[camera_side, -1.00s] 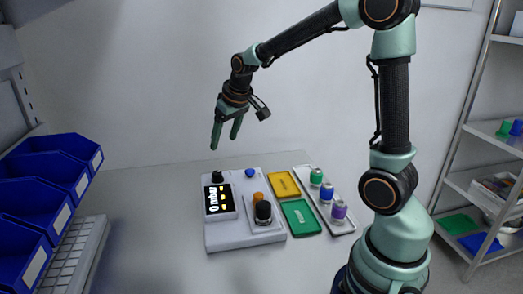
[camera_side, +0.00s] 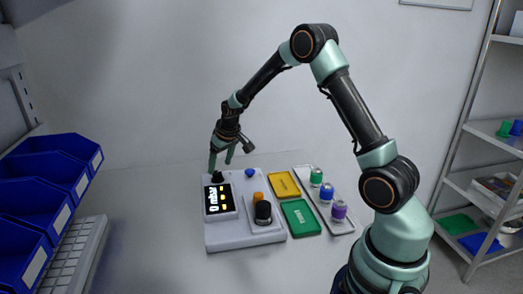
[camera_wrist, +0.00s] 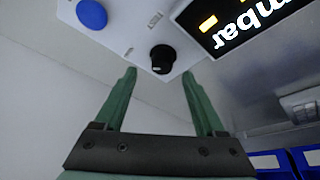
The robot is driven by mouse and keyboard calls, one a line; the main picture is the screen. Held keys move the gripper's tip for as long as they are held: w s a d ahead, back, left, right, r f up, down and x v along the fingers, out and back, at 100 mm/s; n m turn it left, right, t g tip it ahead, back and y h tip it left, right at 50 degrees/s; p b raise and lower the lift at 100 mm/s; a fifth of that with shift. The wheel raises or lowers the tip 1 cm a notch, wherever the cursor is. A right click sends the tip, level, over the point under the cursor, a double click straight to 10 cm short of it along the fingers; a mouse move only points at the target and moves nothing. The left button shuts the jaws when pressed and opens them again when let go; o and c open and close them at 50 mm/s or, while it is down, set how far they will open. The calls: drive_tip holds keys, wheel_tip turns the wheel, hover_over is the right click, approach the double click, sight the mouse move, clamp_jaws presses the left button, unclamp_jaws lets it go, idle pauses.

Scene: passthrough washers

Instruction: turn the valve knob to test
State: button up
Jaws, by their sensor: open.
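The black valve knob (camera_side: 218,177) stands at the back left corner of the white test unit (camera_side: 245,240). My gripper (camera_side: 221,167) is open and close above and behind the knob in the side view. In the wrist view the knob (camera_wrist: 162,58) lies just beyond the fingertips, in line with the gap between the green fingers (camera_wrist: 158,72); I cannot see contact. The unit's display (camera_side: 218,199) reads "0 mbar" with yellow marks beside it. The position the knob points to is too small to read.
A blue button (camera_side: 249,173) is right of the knob. An orange part (camera_side: 258,197) and a black cylinder (camera_side: 263,212) sit on the unit. Yellow (camera_side: 284,185) and green (camera_side: 300,217) trays and a rack of capped vials (camera_side: 339,209) stand right. Blue bins (camera_side: 60,165) stand left.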

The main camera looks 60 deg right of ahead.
sight(218, 173)
drive_tip(key=shift+x, duration=1.9)
drive_tip(key=shift+a, duration=0.1)
